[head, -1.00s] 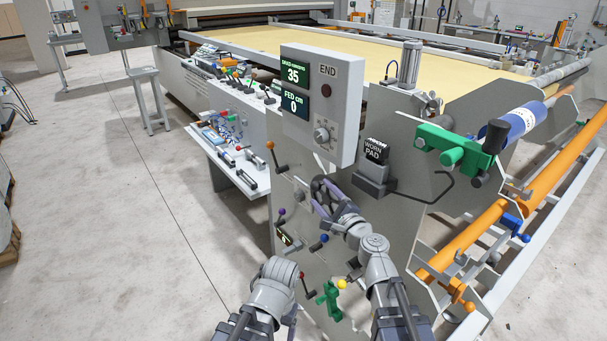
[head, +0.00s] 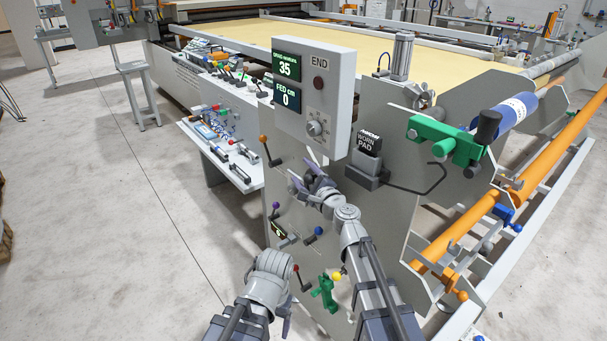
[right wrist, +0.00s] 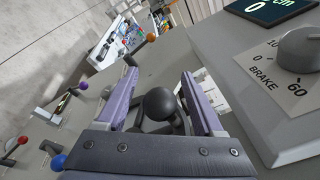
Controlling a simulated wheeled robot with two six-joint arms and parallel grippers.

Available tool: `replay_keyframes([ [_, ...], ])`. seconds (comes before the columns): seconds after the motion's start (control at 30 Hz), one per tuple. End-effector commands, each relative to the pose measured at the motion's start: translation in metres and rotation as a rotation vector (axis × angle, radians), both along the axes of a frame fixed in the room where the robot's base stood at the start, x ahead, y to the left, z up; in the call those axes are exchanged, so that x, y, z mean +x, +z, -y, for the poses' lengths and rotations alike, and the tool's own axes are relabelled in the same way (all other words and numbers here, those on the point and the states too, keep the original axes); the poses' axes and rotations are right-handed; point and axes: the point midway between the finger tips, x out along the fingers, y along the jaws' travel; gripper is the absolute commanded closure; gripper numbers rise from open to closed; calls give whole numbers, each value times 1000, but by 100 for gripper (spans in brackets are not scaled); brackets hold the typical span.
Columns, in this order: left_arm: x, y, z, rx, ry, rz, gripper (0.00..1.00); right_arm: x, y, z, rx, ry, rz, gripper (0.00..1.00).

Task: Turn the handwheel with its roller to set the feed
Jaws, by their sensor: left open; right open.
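The handwheel is mostly hidden behind my right gripper (head: 314,179) in the head view, on the grey side plate below the control box. In the right wrist view, a black ball-shaped knob (right wrist: 160,104) sits between the two open purple fingers, with dark bars behind it that look like part of the handwheel (right wrist: 160,127). I see no clear contact between fingers and knob. The feed display (head: 287,96) reads 0. My left gripper (head: 287,318) hangs low in front of the plate, away from the wheel; its fingers are partly hidden.
The control box (head: 340,85) juts out just above my right gripper; its brake dial (right wrist: 305,50) is close on the right. Levers with orange (head: 263,138), purple (head: 276,205) and blue (head: 318,231) balls surround the area. A worn pad block (head: 368,155) stands right.

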Motion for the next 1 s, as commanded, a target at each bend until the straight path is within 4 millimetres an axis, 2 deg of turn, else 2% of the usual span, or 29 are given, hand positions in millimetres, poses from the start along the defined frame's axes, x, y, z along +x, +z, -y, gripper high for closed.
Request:
replay_keyframes([
  [0.17, 0, 0, 0, 0, 0, 0, 19, -1, 0, 0, 0, 0, 0, 31],
  [0.8, 0, 0, 0, 0, 0, 0, 19, -1, 0, 0, 0, 0, 0, 100],
  [1.0, 0, 0, 0, 0, 0, 0, 19, -1, 0, 0, 0, 0, 0, 100],
])
